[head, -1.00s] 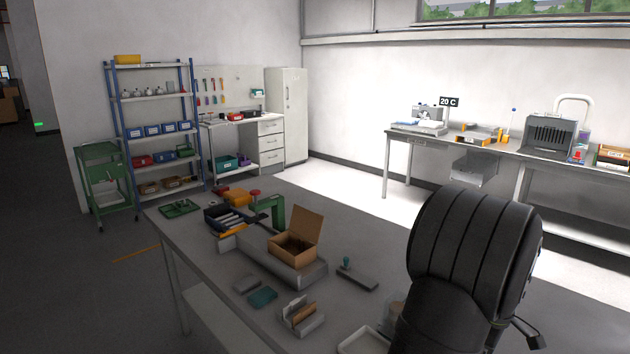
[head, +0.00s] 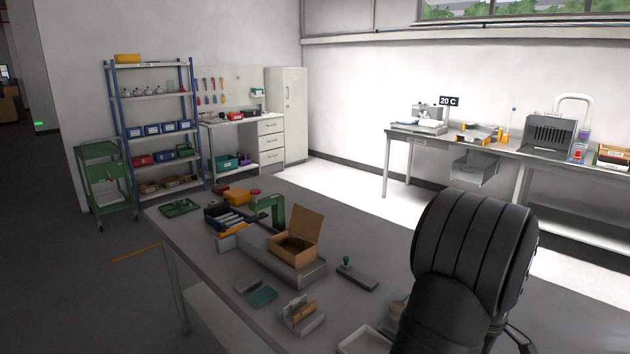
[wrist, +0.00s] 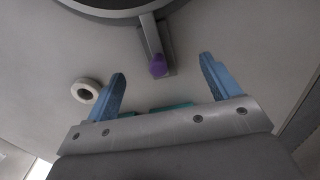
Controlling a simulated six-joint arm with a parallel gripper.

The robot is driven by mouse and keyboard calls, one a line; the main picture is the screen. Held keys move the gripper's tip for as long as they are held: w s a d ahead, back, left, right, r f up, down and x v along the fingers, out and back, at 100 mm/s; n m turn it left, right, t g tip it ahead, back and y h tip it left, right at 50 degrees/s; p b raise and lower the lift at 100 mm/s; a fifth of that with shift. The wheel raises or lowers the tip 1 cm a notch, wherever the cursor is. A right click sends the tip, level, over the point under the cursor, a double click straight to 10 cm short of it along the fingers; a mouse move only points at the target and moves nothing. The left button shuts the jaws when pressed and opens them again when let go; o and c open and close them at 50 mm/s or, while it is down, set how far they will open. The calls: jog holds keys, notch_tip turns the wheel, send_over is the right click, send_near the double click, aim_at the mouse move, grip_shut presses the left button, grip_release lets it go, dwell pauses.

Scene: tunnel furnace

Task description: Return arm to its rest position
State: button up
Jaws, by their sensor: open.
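My gripper (wrist: 160,88) shows in the wrist view with its two blue fingers wide apart and nothing between them. It is open above a grey surface. A grey bar with a purple round end (wrist: 158,66) lies beyond the fingertips, apart from them as far as I can see. In the head view my dark arm fills the lower right, and the gripper itself is hidden there.
The table (head: 210,285) carries an open cardboard box (head: 292,248), a teal-handled stamp (head: 346,264), a card holder (head: 300,316) and a pale tray (head: 365,341). A white tape roll (wrist: 85,91) lies left of the fingers. A curved grey rim (wrist: 110,12) is at the top.

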jog(key=r, duration=0.6)
jog(key=shift+s+d+r, duration=0.2)
jog(key=shift+s+r, duration=0.05)
jog(key=shift+s, duration=0.05)
jog(key=f, duration=0.6)
jog(key=shift+w+a+f, duration=0.1)
jog(key=shift+w+f, duration=0.1)
jog(key=shift+f, duration=0.2)
jog(key=shift+w+a+r, duration=0.1)
jog(key=shift+w+a, duration=0.6)
notch_tip(320, 180, up, 23)
notch_tip(320, 180, down, 8)
jog(key=shift+s+d+f, duration=0.2)
jog(key=shift+d+f, duration=0.05)
